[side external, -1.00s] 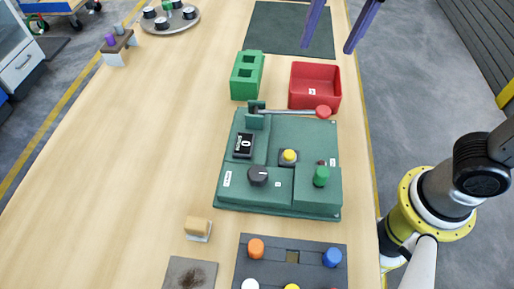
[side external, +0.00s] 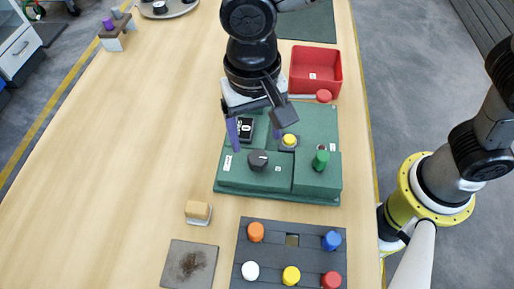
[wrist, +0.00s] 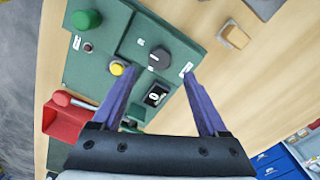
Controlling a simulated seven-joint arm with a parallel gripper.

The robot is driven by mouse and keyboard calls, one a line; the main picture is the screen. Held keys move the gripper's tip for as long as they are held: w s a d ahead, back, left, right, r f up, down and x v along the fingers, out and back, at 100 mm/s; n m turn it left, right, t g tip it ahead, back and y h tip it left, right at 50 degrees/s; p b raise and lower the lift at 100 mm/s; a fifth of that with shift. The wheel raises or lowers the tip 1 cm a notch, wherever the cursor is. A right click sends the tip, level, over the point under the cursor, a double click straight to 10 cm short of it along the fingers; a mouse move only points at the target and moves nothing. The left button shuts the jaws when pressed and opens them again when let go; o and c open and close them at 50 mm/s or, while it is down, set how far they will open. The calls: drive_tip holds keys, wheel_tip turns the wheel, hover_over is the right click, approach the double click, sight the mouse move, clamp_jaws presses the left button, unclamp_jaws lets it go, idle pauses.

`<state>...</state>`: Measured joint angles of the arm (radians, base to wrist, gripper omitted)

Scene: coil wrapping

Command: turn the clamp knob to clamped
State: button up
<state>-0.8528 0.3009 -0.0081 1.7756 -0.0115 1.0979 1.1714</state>
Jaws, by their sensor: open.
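The black knob (side external: 258,160) with a small white mark sits on the front left of the green machine (side external: 240,183). I take it as the clamp knob, but its labels are too small to read. It also shows in the wrist view (wrist: 159,57). My gripper (side external: 256,138) is open and empty, pointing down above the machine, behind the knob in the side view. Its two purple fingers are spread wide. In the wrist view the knob lies between and just beyond the fingertips (wrist: 152,73), apart from both.
On the machine are a counter reading 0 (side external: 246,129), a yellow button (side external: 289,140), a green knob (side external: 320,160) and a red-tipped lever (side external: 323,96). A red bin (side external: 316,85) stands behind. A peg board (side external: 265,270) and wooden block (side external: 198,210) lie in front.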

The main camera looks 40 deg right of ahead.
sight(257, 156)
wheel_tip(257, 156, down, 6)
drive_tip(key=shift+d+f, duration=0.1)
idle(0.4)
clamp_jaws()
